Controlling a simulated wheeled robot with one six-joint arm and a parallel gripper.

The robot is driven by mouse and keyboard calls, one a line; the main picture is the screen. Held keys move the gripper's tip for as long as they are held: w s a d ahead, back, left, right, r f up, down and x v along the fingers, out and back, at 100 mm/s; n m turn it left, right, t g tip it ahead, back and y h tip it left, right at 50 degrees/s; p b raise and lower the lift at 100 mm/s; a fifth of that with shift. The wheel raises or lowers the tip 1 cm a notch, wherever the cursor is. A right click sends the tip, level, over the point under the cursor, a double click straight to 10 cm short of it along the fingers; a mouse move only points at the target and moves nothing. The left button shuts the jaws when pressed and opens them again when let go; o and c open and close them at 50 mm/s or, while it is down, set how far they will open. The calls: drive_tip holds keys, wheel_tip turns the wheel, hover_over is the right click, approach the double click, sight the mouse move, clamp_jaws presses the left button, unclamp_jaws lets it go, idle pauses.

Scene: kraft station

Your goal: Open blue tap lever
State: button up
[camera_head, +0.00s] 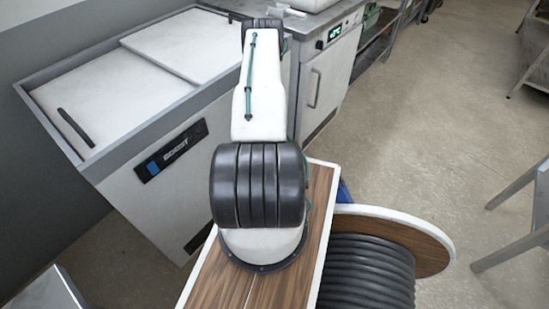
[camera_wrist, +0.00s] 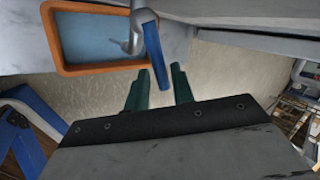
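The blue tap lever (camera_wrist: 153,50) hangs in the upper middle of the wrist view, joined at its top to a grey metal tap (camera_wrist: 134,38). The tap stands at the right side of an orange-rimmed basin (camera_wrist: 62,68) with a blue inside. My gripper (camera_wrist: 160,69) is open, with two dark green fingers apart. The lever's lower end appears between the fingers in the picture; I cannot tell its depth or whether it touches them. In the head view my arm reaches away towards the counter, and the tap and lever do not show.
A white chest freezer (camera_head: 180,145) with sliding lids stands left of my arm. A white cabinet (camera_head: 322,88) with a green display is behind it. Metal table legs (camera_head: 520,185) stand at the right. The floor (camera_head: 440,110) between is clear.

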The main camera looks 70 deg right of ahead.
drive_tip(key=v, duration=0.7)
drive_tip(key=shift+a+r, duration=0.2)
drive_tip(key=shift+r, duration=0.1)
